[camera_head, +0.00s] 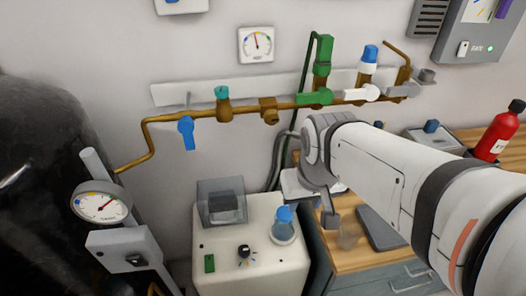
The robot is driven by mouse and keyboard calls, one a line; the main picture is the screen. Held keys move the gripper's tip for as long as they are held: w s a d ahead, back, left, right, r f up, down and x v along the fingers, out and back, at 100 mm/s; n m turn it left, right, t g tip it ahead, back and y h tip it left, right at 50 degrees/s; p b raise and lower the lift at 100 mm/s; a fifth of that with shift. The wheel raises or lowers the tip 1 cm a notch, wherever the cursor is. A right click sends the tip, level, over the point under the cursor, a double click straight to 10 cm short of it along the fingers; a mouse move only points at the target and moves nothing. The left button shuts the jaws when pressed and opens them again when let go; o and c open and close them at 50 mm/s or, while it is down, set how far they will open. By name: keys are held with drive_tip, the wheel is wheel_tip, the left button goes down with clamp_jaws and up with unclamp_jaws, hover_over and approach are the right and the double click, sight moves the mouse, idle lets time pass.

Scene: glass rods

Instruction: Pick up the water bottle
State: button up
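A clear bottle with a blue cap (283,226) stands upright on top of the white cabinet (236,272), near its right side. It looks like the water bottle. My arm reaches in from the right. My gripper (330,214) hangs to the right of the bottle, over the gap between the cabinet and the wooden bench, apart from the bottle. Only one dark finger shows clearly, so I cannot tell whether the gripper is open or shut. Nothing is visibly held in it.
The cabinet top also carries a grey box (221,202), a black knob (244,251) and a green switch (209,263). Copper pipes with valves (268,110) run along the wall behind. A dark tank with a gauge (101,204) stands left. A red bottle (497,130) stands at right.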

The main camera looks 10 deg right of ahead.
sight(285, 212)
drive_tip(key=shift+o, duration=0.3)
drive_tip(key=shift+o, duration=0.7)
drive_tip(key=shift+w+f, duration=0.1)
drive_tip(key=o, duration=0.8)
drive_tip(key=w+f+m+b, duration=0.2)
drive_tip(key=w+f, duration=0.1)
drive_tip(key=f, duration=0.1)
drive_tip(key=w+f+m+g+b, duration=0.1)
drive_tip(key=w+f+m, duration=0.1)
drive_tip(key=w+f, duration=0.1)
drive_tip(key=shift+w+d+f+b, duration=0.15)
drive_tip(key=shift+w+f+b, duration=0.2)
drive_tip(key=shift+w, duration=0.25)
drive_tip(key=shift+c, duration=0.2)
drive_tip(key=shift+o, duration=0.4)
drive_tip(key=w+f+m, duration=0.1)
drive_tip(key=w+f, duration=0.1)
drive_tip(key=f, duration=0.1)
drive_tip(key=w+f+m+g+b, duration=0.1)
drive_tip(key=w+f+m, duration=0.1)
drive_tip(key=f, duration=0.1)
drive_tip(key=w+f+m+b, duration=0.1)
drive_tip(key=w+f, duration=0.1)
drive_tip(key=f, duration=0.1)
drive_tip(key=shift+m+g, duration=0.3)
drive_tip(key=shift+w+f+b, duration=0.15)
drive_tip(key=shift+f+b, duration=0.2)
drive_tip(key=shift+f, duration=0.35)
drive_tip(key=shift+f+b, duration=0.4)
drive_tip(key=shift+f, duration=3.15)
